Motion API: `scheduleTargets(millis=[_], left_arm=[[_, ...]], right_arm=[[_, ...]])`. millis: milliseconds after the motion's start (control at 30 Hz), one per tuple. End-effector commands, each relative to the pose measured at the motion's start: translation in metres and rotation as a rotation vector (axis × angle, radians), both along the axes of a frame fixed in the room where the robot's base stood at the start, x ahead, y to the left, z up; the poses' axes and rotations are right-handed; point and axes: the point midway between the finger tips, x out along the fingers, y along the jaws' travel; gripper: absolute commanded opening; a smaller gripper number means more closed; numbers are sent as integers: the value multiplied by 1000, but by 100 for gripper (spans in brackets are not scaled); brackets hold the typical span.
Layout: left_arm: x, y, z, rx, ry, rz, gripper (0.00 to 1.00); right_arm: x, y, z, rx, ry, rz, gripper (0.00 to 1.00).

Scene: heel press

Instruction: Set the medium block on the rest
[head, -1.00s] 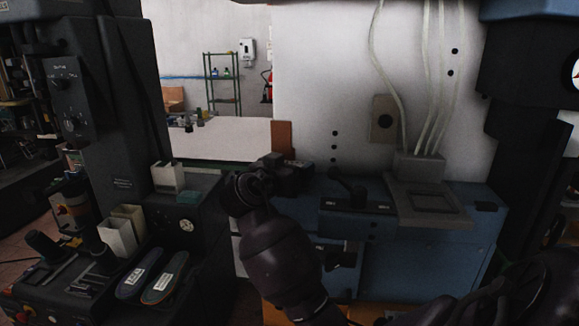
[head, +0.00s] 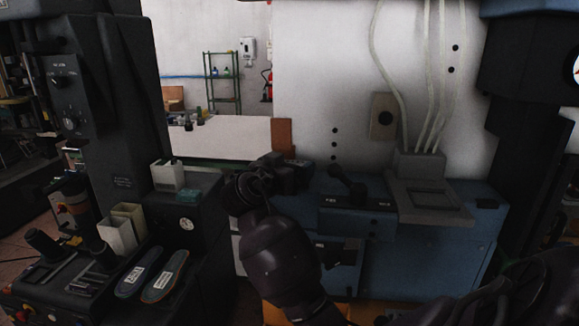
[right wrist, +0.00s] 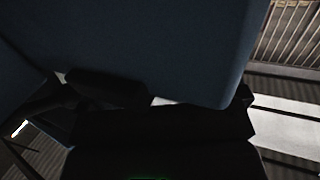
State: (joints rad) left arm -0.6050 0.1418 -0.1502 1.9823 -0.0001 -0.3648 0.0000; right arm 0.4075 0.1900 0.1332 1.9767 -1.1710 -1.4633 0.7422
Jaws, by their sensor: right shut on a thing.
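The right wrist view shows dark gripper parts below a large blue surface. My left gripper is not in view.
A grey plate (head: 430,203) with a square recess lies on the blue machine (head: 430,250) at right, cables above it. At left is a black console (head: 195,225) with pale bins (head: 118,232) and two insoles (head: 165,277). A white panel (head: 330,80) stands behind.

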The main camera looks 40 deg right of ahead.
Motion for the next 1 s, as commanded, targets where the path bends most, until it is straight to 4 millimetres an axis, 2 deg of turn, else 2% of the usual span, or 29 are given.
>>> scheduleTargets(millis=[233, 267, 300, 633, 767, 1000], left_arm=[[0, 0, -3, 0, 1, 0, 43], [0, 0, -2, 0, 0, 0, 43], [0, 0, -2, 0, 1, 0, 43], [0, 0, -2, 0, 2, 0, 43], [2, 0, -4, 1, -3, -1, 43], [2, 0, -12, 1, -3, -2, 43]], right_arm=[[0, 0, -2, 0, -2, 0, 55], [0, 0, -1, 0, -2, 0, 95], [0, 0, -1, -1, -1, 0, 100], [0, 0, -2, 1, 0, 0, 100], [-4, 16, -3, 3, -2, 2, 100], [-17, 60, -1, 4, -2, 4, 100]])
